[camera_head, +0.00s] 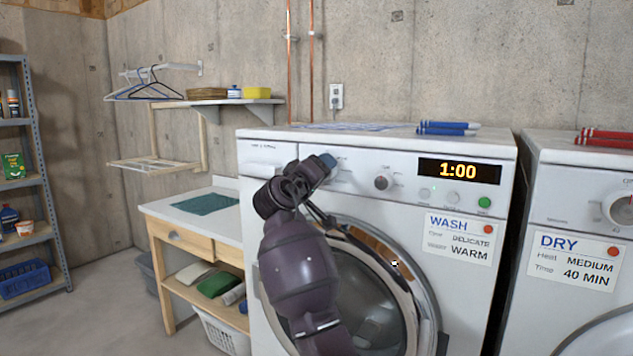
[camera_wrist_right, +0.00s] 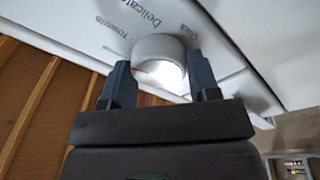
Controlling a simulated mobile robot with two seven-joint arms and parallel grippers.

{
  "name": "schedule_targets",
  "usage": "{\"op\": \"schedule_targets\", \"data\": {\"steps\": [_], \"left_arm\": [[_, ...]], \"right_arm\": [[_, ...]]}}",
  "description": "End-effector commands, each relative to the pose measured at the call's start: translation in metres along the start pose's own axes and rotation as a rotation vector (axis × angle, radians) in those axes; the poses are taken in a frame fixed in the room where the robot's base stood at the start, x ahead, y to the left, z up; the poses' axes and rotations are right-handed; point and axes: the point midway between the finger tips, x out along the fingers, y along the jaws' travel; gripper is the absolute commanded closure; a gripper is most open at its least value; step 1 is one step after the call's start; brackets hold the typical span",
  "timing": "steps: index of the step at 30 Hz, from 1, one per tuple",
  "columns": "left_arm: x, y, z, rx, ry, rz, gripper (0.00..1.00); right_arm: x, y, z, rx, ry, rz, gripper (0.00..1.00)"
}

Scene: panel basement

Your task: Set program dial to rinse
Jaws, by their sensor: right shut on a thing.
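The washing machine (camera_head: 400,145) stands in the middle of the head view. My right gripper (camera_head: 324,165) reaches its front panel at the upper left, hiding most of the dial there. In the right wrist view, the round white dial (camera_wrist_right: 160,50) sits between the two dark fingertips of my right gripper (camera_wrist_right: 160,78), which is shut on it. A faint reddish mark shows on the dial's lower left. The words "Delicate" and "Towels" are printed beside the dial; no "rinse" label is readable. My left gripper is not in view.
A second knob (camera_head: 382,183) sits right of the gripper, near a display (camera_head: 459,171) reading 1:00. A WASH card (camera_head: 459,238) says delicate and warm. The dryer (camera_head: 580,190) stands at right. Blue pens (camera_head: 446,128) lie on the washer top. A wooden table (camera_head: 190,225) stands left.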

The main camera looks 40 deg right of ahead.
Motion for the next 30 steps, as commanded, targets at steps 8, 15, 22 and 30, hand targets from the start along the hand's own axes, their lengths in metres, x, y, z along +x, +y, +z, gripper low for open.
{"op": "schedule_targets", "data": {"steps": [8,15,22,30], "left_arm": [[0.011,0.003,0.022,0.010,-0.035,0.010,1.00],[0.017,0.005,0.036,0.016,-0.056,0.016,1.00],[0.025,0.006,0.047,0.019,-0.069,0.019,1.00],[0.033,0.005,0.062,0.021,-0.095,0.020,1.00]], "right_arm": [[-0.001,-0.009,0.003,0.254,-0.025,0.029,0.68],[0.000,-0.009,0.003,0.479,-0.045,0.056,0.68],[0.000,-0.008,0.002,0.696,-0.062,0.081,0.68],[0.000,-0.007,0.002,0.949,-0.084,0.113,0.68]]}}
